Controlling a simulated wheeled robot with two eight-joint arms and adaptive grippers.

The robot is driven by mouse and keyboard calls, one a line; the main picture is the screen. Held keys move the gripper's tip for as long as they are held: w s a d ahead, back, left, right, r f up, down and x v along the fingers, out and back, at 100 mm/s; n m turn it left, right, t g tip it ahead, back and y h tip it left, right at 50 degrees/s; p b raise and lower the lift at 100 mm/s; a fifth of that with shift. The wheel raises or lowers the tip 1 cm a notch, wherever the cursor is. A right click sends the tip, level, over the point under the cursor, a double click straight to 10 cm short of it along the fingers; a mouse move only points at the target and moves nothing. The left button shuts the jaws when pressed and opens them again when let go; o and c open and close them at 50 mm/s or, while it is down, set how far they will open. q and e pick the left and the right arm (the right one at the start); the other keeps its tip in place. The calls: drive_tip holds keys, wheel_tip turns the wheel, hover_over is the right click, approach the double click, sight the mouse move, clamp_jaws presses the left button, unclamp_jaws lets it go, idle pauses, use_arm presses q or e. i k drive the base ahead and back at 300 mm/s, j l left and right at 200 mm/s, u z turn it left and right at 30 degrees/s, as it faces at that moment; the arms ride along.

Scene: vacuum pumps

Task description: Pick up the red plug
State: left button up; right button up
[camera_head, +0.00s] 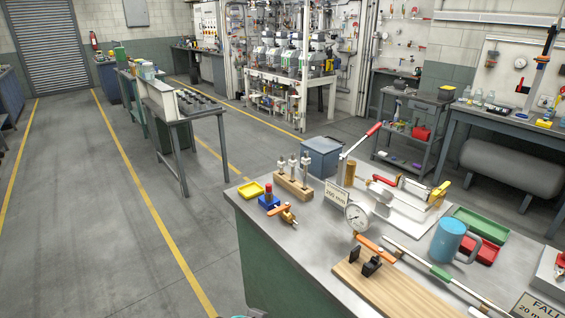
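A small red plug (268,189) stands upright in a blue block (269,202) near the left corner of the grey workbench (318,239). Its lower part is hidden in or behind the block.
A wooden rack (293,186) with metal fittings stands behind. A gauge (356,217), blue mug (449,241) and wooden board (385,290) lie to the right.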

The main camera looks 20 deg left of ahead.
sight(268, 186)
drive_tip(key=i+j+z, duration=0.15)
drive_tip(key=j, duration=0.4)
drive_tip(key=i+j+z, duration=0.15)
drive_tip(key=j, duration=0.4)
drive_tip(key=j+z, duration=0.2)
drive_tip(key=j, duration=0.4)
